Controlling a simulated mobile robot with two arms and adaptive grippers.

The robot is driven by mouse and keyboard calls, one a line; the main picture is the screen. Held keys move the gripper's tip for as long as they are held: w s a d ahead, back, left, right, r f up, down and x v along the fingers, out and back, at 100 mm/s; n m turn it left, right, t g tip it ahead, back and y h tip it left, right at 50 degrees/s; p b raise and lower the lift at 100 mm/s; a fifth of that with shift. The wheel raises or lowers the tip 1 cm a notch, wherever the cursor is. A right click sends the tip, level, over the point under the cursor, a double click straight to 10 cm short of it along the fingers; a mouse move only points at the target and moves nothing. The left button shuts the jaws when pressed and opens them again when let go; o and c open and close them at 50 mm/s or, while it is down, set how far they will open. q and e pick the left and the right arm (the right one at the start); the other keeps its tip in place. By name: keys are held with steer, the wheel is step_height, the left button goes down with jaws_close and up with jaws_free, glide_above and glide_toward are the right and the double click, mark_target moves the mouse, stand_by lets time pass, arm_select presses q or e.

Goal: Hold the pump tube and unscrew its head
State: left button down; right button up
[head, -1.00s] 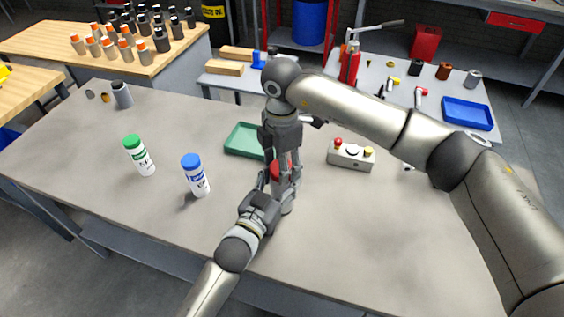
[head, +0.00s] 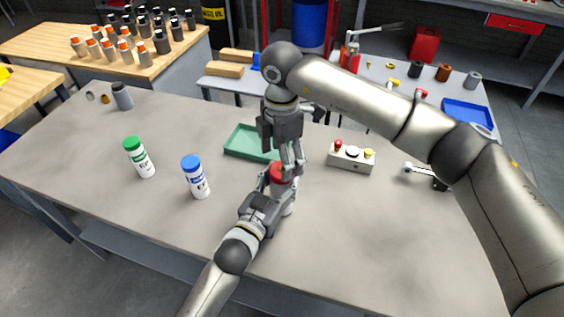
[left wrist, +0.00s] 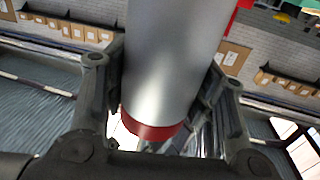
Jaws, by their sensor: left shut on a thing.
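The pump tube (head: 289,207) is a grey cylinder standing roughly upright over the table's front middle. Its red head (head: 279,173) shows at the top. My left gripper (head: 276,191) is shut on the tube's body from the front left. In the left wrist view the smooth grey tube (left wrist: 168,60) lies between my left fingers, with a red band (left wrist: 150,129) at its lower end. My right gripper (head: 291,167) points down from above, its fingertips at or just above the red head. The fingers overlap in view, so I cannot tell whether they grip it.
A green tray (head: 233,147) lies behind the tube. A button box (head: 350,162) is to the right. Bottles with a blue cap (head: 196,177) and a green cap (head: 140,158) stand to the left. The table's front right is clear.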

arm_select(q)
steer(key=c, duration=0.5)
jaws_free()
